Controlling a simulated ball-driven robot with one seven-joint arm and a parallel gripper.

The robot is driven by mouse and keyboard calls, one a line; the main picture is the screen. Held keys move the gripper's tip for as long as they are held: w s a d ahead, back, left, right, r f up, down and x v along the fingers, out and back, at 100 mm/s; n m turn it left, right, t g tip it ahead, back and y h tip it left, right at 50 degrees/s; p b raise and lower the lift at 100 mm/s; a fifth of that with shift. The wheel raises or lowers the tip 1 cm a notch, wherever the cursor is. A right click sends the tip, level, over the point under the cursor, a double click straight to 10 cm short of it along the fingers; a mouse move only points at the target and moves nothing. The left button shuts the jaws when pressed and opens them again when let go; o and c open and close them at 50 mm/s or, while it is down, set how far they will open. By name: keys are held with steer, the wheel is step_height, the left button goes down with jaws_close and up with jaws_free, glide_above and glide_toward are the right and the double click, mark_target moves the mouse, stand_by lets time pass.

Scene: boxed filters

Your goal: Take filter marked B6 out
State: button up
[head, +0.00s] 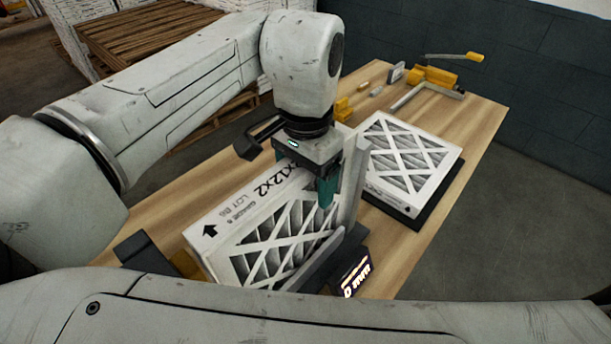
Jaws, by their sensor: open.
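The filter marked B6 (280,236) is a white-framed pleated filter with a diagonal lattice face, standing on edge on the wooden table. Its top edge carries an arrow, "LOT B6" and a size print. My gripper (322,190) points down at the filter's far right end, with a teal finger in front of the lattice face. The jaws are open. The other finger is hidden, and I cannot tell whether either finger touches the filter. A grey metal holder (349,240) runs along the filter's lower front and right end.
Another white filter (408,152) lies flat on a dark plate at the right. A small lit display (355,279) sits at the table's front. A yellow clamp-like tool (437,76) and small yellow parts lie at the back. The wooden table (480,120) is bare at the right edge.

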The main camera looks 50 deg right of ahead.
steer(key=c, duration=1.1)
steer(key=shift+a+r+p, duration=0.15)
steer(key=shift+a+p, duration=0.1)
steer(key=shift+p, duration=0.15)
stand_by(0.4)
steer(key=o, duration=0.8)
steer(key=shift+p, duration=0.35)
